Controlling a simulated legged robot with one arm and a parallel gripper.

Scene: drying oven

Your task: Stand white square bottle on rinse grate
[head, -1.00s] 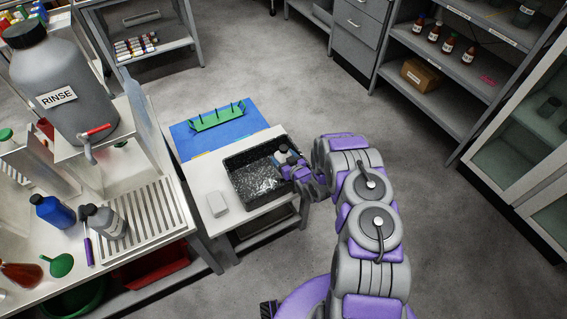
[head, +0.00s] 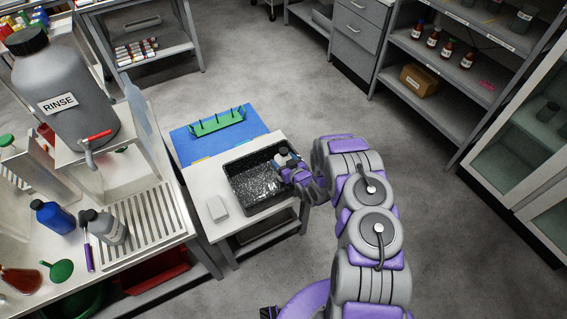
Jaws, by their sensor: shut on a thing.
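The rinse grate (head: 160,214) is the slatted metal drain on the left bench, in front of the large grey RINSE carboy (head: 67,85). My gripper (head: 287,165) is at the right end of a black tray (head: 250,207) on the small white table. It is shut on a small pale thing with a dark top (head: 287,156), seemingly the white square bottle. The thing is partly hidden by the gripper, and I cannot tell if it touches the tray. A grey bottle with a black cap (head: 106,226) is at the grate's left end.
A blue bottle (head: 53,216), green funnel (head: 62,270) and purple-handled tool (head: 88,255) are left of the grate. A white block (head: 217,208) and a green rack on a blue mat (head: 217,121) are near the tray. Floor is clear right of the table.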

